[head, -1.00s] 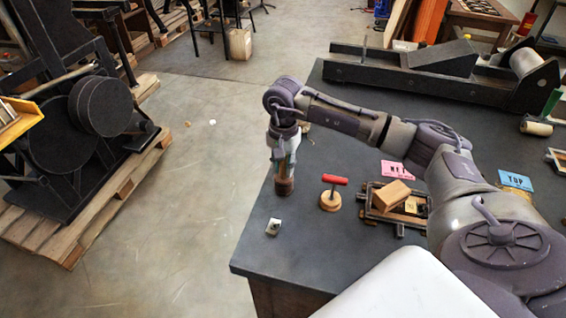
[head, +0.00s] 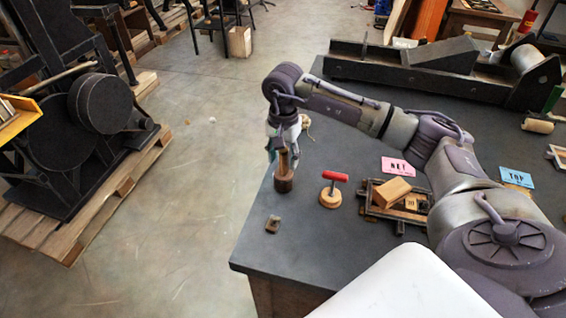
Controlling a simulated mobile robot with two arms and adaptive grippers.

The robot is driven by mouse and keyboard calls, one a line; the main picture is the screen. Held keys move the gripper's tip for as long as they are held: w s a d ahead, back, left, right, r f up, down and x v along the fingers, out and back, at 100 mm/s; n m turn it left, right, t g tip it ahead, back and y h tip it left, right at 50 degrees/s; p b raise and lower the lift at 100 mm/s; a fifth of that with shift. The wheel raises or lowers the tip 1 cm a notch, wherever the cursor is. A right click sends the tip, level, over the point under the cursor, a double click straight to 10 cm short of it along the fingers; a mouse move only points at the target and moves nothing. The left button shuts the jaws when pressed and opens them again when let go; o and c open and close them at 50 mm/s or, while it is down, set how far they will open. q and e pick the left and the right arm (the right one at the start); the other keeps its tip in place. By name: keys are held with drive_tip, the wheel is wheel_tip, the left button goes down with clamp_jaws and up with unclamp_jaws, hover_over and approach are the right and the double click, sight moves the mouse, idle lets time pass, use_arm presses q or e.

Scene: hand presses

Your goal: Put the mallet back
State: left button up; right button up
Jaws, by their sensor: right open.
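The mallet appears to be the brown wooden piece (head: 284,181) standing upright near the table's left edge, with its dark head down and a paler handle up. My right gripper (head: 283,154) points down over it, with its fingers apart at either side of the handle's upper part. The head rests on the dark table (head: 330,246). The handle's top is partly hidden by the gripper. My left gripper is not in view.
Just right stands a red-handled tool (head: 333,187) on a round wooden base. Beyond it a wooden block (head: 391,189) lies on a small frame. A small metal piece (head: 273,224) lies in front. Pink (head: 397,166) and blue (head: 516,177) cards lie farther right.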

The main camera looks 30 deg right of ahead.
wheel_tip(320, 180, up, 10)
drive_tip(key=shift+r+b, duration=0.1)
drive_tip(key=shift+b, duration=1.15)
